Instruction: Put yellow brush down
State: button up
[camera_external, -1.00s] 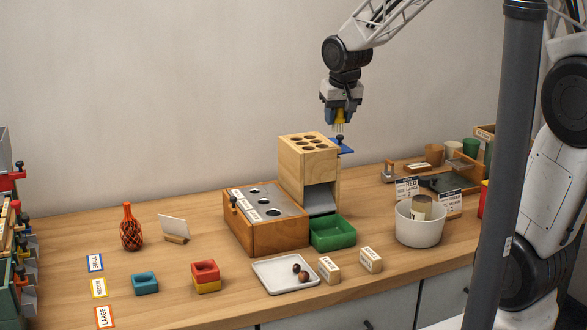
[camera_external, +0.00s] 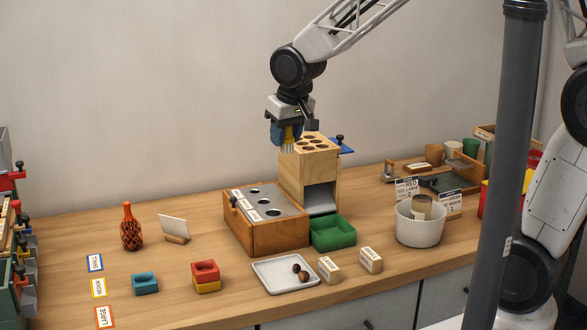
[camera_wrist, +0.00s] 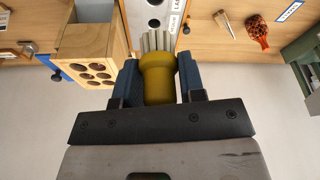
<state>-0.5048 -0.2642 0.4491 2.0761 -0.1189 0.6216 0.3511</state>
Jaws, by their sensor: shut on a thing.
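The yellow brush (camera_external: 288,136) is held in my gripper (camera_external: 284,136), bristles pointing down, in the external view. My gripper is in the air just left of the top of the wooden box with holes and above the sorting box. In the wrist view the brush's yellow body (camera_wrist: 157,80) sits between the two blue fingers of my gripper (camera_wrist: 158,84), which are shut on it. Its pale bristles (camera_wrist: 158,41) point away from the gripper.
The tall wooden box with holes (camera_external: 324,165) stands close by on the right. The sorting box (camera_external: 266,240) with a metal top lies below. A green tray (camera_external: 333,244), a white tray (camera_external: 262,272) with chestnuts and a red netted bottle (camera_external: 131,232) stand around. The table's back left is fairly clear.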

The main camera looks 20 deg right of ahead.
jog(key=s+a+n, duration=0.2)
jog(key=s+a, duration=0.4)
jog(key=a, duration=0.1)
notch_tip(320, 180, down, 23)
jog(key=shift+r, duration=0.1)
jog(key=w+a, duration=0.3)
jog(key=w, duration=0.1)
jog(key=w+a+f, duration=0.1)
jog(key=w+a, duration=0.2)
jog(key=w, duration=0.1)
jog(key=w+a, duration=0.3)
jog(key=w, duration=0.2)
jog(key=shift+a+f, duration=0.1)
jog(key=shift+f, duration=0.15)
dwell(0.3)
jog(key=shift+f, duration=0.1)
jog(key=shift+f, duration=1.65)
jog(key=shift+f, duration=0.15)
